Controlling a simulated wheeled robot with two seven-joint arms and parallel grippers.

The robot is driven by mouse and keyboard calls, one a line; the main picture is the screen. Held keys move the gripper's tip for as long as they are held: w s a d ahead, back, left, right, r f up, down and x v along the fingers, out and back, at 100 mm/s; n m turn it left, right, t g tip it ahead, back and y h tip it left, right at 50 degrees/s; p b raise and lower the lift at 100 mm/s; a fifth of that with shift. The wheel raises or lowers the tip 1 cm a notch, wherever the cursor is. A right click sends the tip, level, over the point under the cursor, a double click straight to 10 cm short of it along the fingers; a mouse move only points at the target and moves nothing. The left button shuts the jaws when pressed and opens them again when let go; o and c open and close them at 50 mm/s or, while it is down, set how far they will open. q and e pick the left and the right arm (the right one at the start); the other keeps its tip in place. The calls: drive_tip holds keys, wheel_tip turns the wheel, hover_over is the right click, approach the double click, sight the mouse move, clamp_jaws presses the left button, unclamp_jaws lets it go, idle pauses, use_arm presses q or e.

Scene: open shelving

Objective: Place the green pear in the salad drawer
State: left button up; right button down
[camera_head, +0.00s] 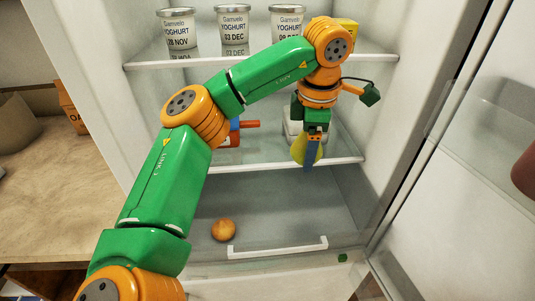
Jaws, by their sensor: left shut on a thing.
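My left arm reaches in from the lower left across an open fridge. My left gripper (311,158) points down and is shut on the green pear (299,151), a yellow-green fruit partly hidden by the fingers. It holds the pear in front of the lower shelf's edge, above the salad drawer. The salad drawer (278,249) is at the bottom of the fridge, with a white handle bar at its front. An orange round fruit (223,230) shows at the drawer's left. My right gripper is not in view.
Yoghurt pots (233,30) stand on the upper shelf (180,63). A red and blue item (236,127) and a white item are on the lower shelf (342,160), partly behind my arm. The fridge door (470,150) stands open at right. A counter (50,190) lies left.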

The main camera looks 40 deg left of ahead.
use_arm(q)
drive_tip(key=n, duration=0.1)
drive_tip(key=a+r+n, duration=0.1)
drive_tip(key=n, duration=0.1)
drive_tip(key=shift+w+a+r+g, duration=0.1)
drive_tip(key=shift+w+a+g, duration=0.1)
drive_tip(key=shift+g, duration=0.1)
drive_tip(key=shift+a+n+b, duration=0.15)
drive_tip(key=shift+n+b, duration=0.25)
drive_tip(key=b, duration=0.8)
hover_over(290, 224)
wheel_tip(290, 224, down, 18)
drive_tip(key=f, duration=0.9)
drive_tip(key=shift+d+f, duration=0.3)
drive_tip(key=shift+s+f, duration=0.1)
drive_tip(key=o, duration=1.4)
drive_tip(key=shift+r, duration=0.2)
drive_tip(key=r, duration=0.4)
drive_tip(key=d+r, duration=0.1)
drive_tip(key=r, duration=0.2)
drive_tip(key=s+d+r+p, duration=0.1)
drive_tip(key=r, duration=0.3)
drive_tip(key=shift+r, duration=0.35)
